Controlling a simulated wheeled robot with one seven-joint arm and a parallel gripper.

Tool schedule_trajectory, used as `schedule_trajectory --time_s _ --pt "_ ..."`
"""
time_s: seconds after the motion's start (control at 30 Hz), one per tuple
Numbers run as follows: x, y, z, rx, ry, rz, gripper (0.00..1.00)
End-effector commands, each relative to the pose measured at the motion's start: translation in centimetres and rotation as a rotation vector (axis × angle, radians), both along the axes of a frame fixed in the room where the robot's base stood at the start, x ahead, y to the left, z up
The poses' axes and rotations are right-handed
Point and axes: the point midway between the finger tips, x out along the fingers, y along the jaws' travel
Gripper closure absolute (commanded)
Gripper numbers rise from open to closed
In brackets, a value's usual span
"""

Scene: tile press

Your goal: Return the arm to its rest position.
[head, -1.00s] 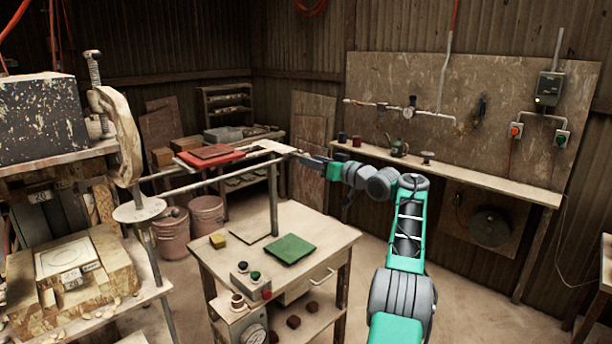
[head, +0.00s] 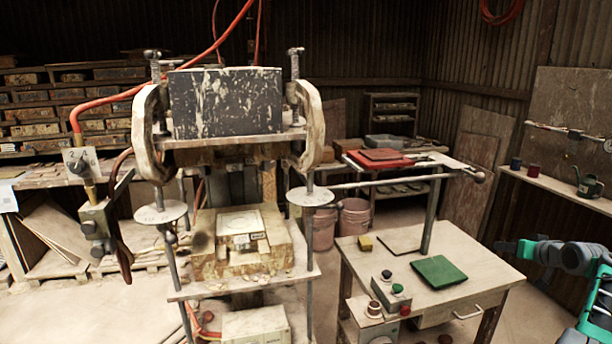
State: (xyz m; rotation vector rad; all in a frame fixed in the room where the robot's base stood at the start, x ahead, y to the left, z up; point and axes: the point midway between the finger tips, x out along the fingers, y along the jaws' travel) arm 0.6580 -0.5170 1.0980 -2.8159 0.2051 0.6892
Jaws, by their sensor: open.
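My gripper (head: 506,247) shows at the right edge of the head view, on the end of my green and grey arm. Its dark jaws point left, over the right side of the small wooden table (head: 470,262). It is open, and I see nothing held in it. The rest of my arm runs out of the picture at the lower right.
The tile press (head: 225,105) stands at centre left, with a horizontal rod (head: 400,181) reaching right to a post on the table. A green pad (head: 439,272), a yellow block (head: 365,243) and a button box (head: 396,292) are on the table. A wall shelf (head: 570,192) lies behind my arm.

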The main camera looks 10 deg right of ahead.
Motion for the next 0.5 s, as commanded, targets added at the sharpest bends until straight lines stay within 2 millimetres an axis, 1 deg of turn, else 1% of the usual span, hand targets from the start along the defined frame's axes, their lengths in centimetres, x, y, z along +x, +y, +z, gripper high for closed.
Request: schedule_trajectory --time_s 0.03,0.07,0.1,0.17,0.2,0.27,0.3,0.37,0.4,0.47,0.5 --pt "-1.0 -0.3 -3.6 0.042 0.069 -0.029 0.52" --pt "-1.7 -0.4 -5.7 0.065 0.110 -0.045 0.52" --pt "-2.8 -0.4 -8.3 0.098 0.170 -0.071 0.52" --pt "-5.0 -0.1 -12.2 0.150 0.266 -0.107 0.52" --pt "-6.6 0.4 -14.4 0.183 0.331 -0.133 0.52" --pt "-9.5 1.5 -17.4 0.234 0.434 -0.173 0.52" --pt "-11.5 2.9 -19.1 0.267 0.506 -0.192 0.52" --pt "-14.3 5.6 -21.0 0.312 0.615 -0.215 0.52" --pt "-16.2 7.7 -21.9 0.339 0.686 -0.227 0.52" --pt "-18.7 11.2 -22.5 0.367 0.783 -0.236 0.52" --pt "-20.4 13.7 -22.7 0.381 0.845 -0.239 0.52"
